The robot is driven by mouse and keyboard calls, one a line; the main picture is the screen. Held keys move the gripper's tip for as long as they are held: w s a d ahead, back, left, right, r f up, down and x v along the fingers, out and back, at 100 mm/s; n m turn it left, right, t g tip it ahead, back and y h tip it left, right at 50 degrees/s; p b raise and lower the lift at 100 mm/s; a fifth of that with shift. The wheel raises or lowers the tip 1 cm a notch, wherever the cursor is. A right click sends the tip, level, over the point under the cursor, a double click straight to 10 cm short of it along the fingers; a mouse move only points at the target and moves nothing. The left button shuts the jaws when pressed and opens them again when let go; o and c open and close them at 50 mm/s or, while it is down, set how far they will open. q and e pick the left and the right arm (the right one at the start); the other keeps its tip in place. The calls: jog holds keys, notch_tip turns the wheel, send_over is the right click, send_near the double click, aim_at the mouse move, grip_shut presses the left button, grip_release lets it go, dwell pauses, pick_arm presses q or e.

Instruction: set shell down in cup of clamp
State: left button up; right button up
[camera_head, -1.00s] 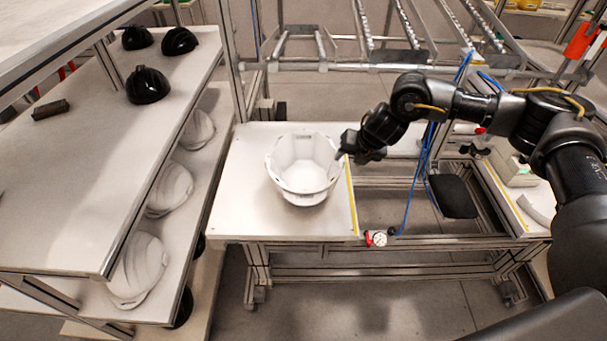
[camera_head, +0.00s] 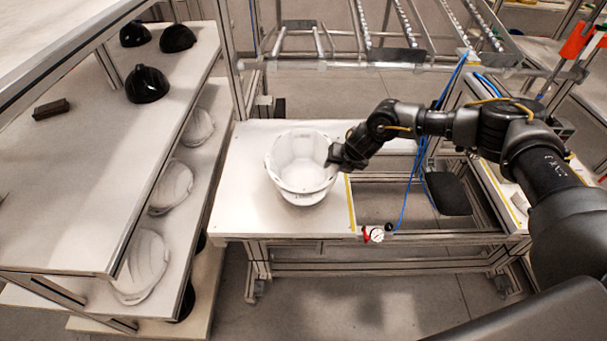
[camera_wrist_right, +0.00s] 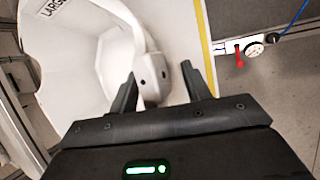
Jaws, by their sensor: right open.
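A white helmet shell (camera_head: 300,170) rests open side up on the white work table, over a support that is mostly hidden beneath it. The clamp's cup cannot be made out apart from the shell. My right gripper (camera_head: 334,157) is at the shell's right rim. In the right wrist view the shell (camera_wrist_right: 85,75) fills the upper left, with a "LARGE" label inside it. There the open fingers of my right gripper (camera_wrist_right: 160,85) stand on either side of the shell's rim, with gaps visible. My left gripper is not in view.
The white table (camera_head: 240,205) has clear room in front of the shell. A red-handled valve with gauge (camera_head: 374,234) sits at its front right edge. A shelf rack (camera_head: 90,180) at left holds black shells (camera_head: 147,84) and white shells (camera_head: 173,188). Blue hoses (camera_head: 408,185) hang behind my right arm.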

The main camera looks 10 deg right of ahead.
grip_shut()
jog(key=shift+w+r, duration=0.1)
jog(key=shift+r, duration=0.05)
dwell(0.4)
